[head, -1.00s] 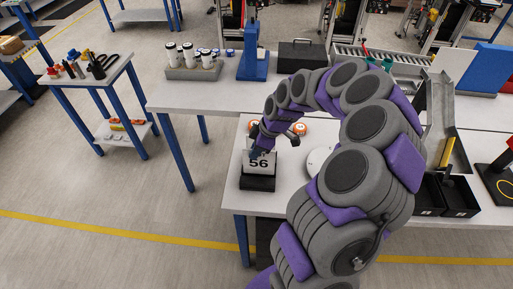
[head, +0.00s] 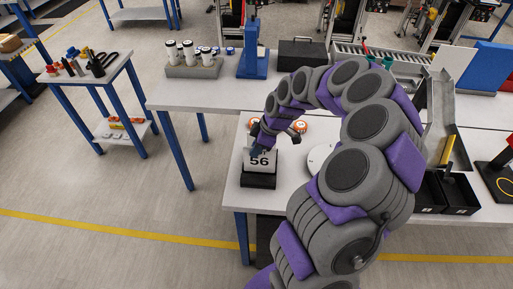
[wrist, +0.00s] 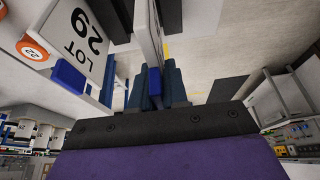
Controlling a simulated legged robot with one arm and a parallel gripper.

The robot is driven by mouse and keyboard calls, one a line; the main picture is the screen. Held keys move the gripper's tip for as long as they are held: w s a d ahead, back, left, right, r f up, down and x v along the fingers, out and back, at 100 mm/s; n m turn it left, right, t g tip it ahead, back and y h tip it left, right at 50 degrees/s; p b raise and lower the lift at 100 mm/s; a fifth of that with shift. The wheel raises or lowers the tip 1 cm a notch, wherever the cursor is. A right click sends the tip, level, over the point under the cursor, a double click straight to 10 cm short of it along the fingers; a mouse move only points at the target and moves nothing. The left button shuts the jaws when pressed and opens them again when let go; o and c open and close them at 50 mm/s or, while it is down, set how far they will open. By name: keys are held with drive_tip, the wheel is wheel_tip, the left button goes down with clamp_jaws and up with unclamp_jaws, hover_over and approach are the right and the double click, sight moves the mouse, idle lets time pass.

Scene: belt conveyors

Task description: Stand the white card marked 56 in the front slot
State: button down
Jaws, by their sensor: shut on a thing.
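The white card marked 56 (head: 260,163) stands upright at the black slotted block (head: 258,182), facing me. Its lower edge meets the top of the block in the head view; whether it sits down in the front slot cannot be told. My gripper (head: 257,151) is at the card's top, shut on it. In the wrist view my gripper (wrist: 155,88) has its fingers around a blue piece at the edge of the card (wrist: 151,35), which shows nearly edge-on. Another white card marked LOT (wrist: 82,40), upside down in the wrist view, stands beside it with a blue tab.
Orange-topped round items (head: 300,127) and a white disc (head: 319,158) lie on the white table (head: 230,205) near my arm. Black bins (head: 458,194) stand at the right.

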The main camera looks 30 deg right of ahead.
drive_tip(key=shift+d+f, duration=0.2)
drive_tip(key=shift+f, duration=0.15)
drive_tip(key=shift+f+b, duration=0.95)
drive_tip(key=shift+f, duration=0.2)
idle(0.3)
drive_tip(key=c, duration=1.1)
unclamp_jaws()
drive_tip(key=p+v, duration=0.2)
drive_tip(key=v, duration=1.5)
drive_tip(key=shift+d+r, duration=0.1)
drive_tip(key=shift+d, duration=0.05)
